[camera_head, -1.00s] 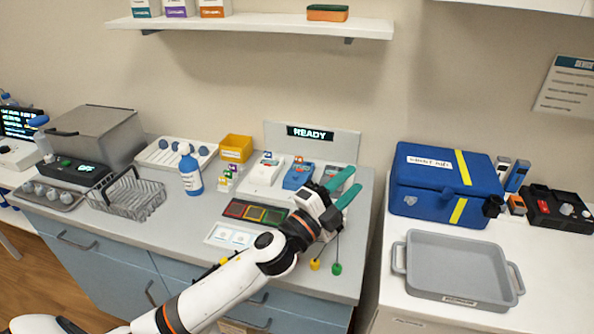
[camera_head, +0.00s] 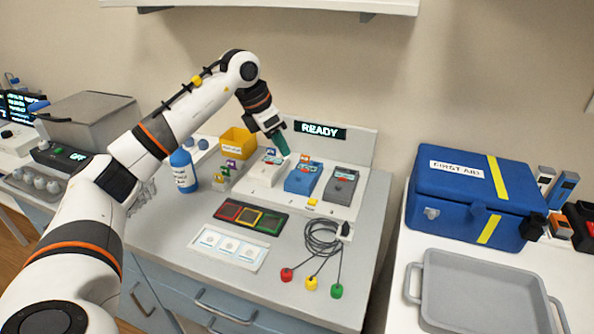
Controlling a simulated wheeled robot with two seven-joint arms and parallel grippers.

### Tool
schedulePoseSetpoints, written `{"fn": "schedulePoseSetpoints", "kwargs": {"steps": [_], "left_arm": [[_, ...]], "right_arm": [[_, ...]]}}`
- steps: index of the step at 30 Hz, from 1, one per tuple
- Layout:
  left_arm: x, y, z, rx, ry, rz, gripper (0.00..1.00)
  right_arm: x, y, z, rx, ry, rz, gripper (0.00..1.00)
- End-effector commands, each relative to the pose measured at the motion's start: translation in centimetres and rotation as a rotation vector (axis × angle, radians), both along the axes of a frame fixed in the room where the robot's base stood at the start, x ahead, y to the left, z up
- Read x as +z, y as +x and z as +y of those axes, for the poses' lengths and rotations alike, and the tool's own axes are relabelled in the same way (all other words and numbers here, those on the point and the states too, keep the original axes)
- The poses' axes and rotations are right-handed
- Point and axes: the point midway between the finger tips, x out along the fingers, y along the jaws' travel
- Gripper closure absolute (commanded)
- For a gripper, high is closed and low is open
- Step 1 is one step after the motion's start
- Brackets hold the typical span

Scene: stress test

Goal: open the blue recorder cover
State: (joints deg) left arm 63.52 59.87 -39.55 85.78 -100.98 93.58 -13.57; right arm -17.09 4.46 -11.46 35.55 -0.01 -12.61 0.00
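The blue recorder (camera_head: 300,181) sits on the grey counter, between a white recorder (camera_head: 264,171) and a dark grey recorder (camera_head: 341,186). A small tag stands at its back, and its cover looks closed, though details are small. My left gripper (camera_head: 284,146) hangs above and behind the white and blue recorders, with its teal fingers pointing down and to the right. It appears apart from the blue recorder. The fingers overlap from this side, so their opening is hidden. My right gripper is out of view.
A panel reading READY (camera_head: 320,131) stands behind the recorders. Coiled leads (camera_head: 322,238) with coloured ends lie in front, beside a red-yellow-green pad (camera_head: 250,217). A yellow bin (camera_head: 238,142) and a blue-capped bottle (camera_head: 183,172) stand left. A blue first aid case (camera_head: 455,212) is right.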

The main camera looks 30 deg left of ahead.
Motion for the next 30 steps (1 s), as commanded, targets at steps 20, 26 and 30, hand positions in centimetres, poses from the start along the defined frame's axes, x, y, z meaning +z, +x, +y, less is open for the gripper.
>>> {"fn": "schedulePoseSetpoints", "kwargs": {"steps": [20,26,30], "left_arm": [[-9.5,3.3,-2.2,-0.004,-0.004,0.0,0.63],[-9.6,3.4,-2.3,-0.003,-0.004,0.0,0.63],[-9.6,3.4,-2.3,-0.003,-0.004,-0.001,0.73]], "right_arm": [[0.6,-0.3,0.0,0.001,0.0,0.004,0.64],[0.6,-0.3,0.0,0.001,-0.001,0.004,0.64],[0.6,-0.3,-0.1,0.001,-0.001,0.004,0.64]]}}
